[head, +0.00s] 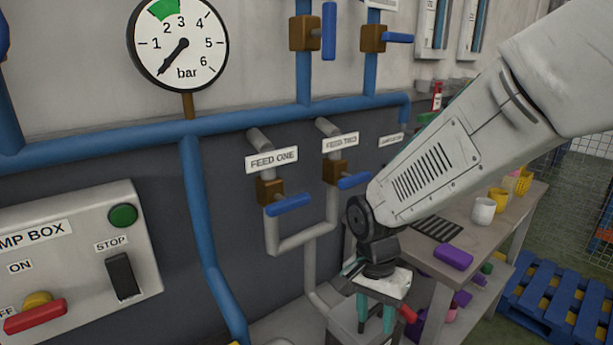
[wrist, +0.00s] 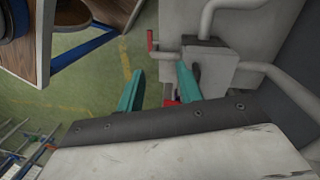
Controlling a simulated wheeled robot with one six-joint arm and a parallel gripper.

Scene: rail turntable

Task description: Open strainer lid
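My gripper (head: 375,315) hangs low at the bottom of the head view, beside the grey pipework. Its two teal fingers are apart; the gripper also shows in the wrist view (wrist: 159,75). I see nothing held between the fingers. In the wrist view a pale grey box-like body (wrist: 215,75) with pipes lies just right of the fingers. A small red part (wrist: 170,102) shows low between the fingers, partly hidden by the gripper. A red handle (wrist: 150,40) stands beyond the fingertips. I cannot tell which part is the strainer lid.
Blue-handled valves sit under the FEED ONE sign (head: 272,160) and FEED TWO sign (head: 341,143). A pump box (head: 75,260) is at left, below a pressure gauge (head: 178,42). A workbench (head: 480,225) with cups and a blue pallet (head: 555,305) are at right.

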